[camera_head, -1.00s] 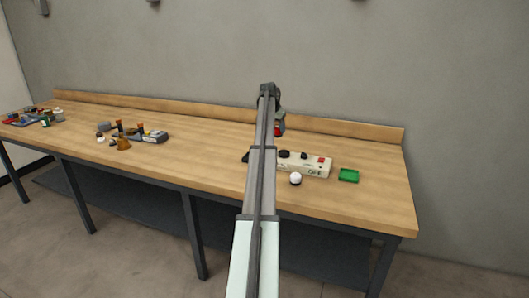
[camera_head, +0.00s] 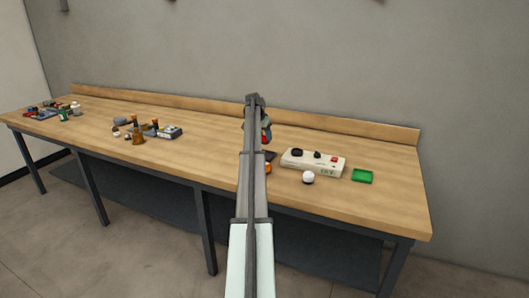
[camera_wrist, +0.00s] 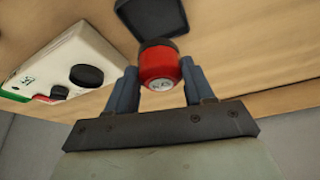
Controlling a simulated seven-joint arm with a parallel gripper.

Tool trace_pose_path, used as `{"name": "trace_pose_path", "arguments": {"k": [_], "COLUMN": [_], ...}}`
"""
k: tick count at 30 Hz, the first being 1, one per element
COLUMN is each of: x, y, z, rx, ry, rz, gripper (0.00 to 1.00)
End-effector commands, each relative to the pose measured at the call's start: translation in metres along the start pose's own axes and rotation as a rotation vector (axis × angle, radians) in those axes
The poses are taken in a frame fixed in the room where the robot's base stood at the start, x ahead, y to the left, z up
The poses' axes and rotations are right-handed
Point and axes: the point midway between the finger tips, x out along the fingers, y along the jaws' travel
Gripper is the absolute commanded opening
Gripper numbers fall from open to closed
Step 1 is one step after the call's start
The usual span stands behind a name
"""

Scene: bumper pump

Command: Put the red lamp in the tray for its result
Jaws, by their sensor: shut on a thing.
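The red lamp (camera_wrist: 160,67), with a dark top and a pale marked end, sits between the two fingers of my gripper (camera_wrist: 160,85) in the wrist view. The gripper is shut on it. In the head view the lamp (camera_head: 266,131) shows as a small red patch at the right of my arm, above the bench. A green tray (camera_head: 362,176) lies at the right, apart from the lamp. A dark flat tray or pad (camera_wrist: 150,16) shows beyond the lamp in the wrist view; my arm partly hides it in the head view (camera_head: 270,156).
A cream device (camera_head: 327,169) with black knobs, a red button and a small display stands left of the green tray. A white ball-topped lamp (camera_head: 308,177) and an orange thing (camera_head: 267,169) are in front. Several items stand farther left. Bench right of the green tray is clear.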

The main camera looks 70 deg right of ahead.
Motion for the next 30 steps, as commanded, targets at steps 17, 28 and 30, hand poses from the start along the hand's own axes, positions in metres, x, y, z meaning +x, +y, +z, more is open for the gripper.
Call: {"name": "trace_pose_path", "arguments": {"k": [17, 28, 30], "x": [0.063, 0.07, 0.072], "y": [0.001, 0.0, 0.0], "z": [0.027, 0.029, 0.03], "rx": [-0.002, -0.001, -0.001], "ry": [-0.001, 0.001, 0.0], "rz": [0.0, -0.001, -0.001], "gripper": [0.16, 0.16, 0.16]}}
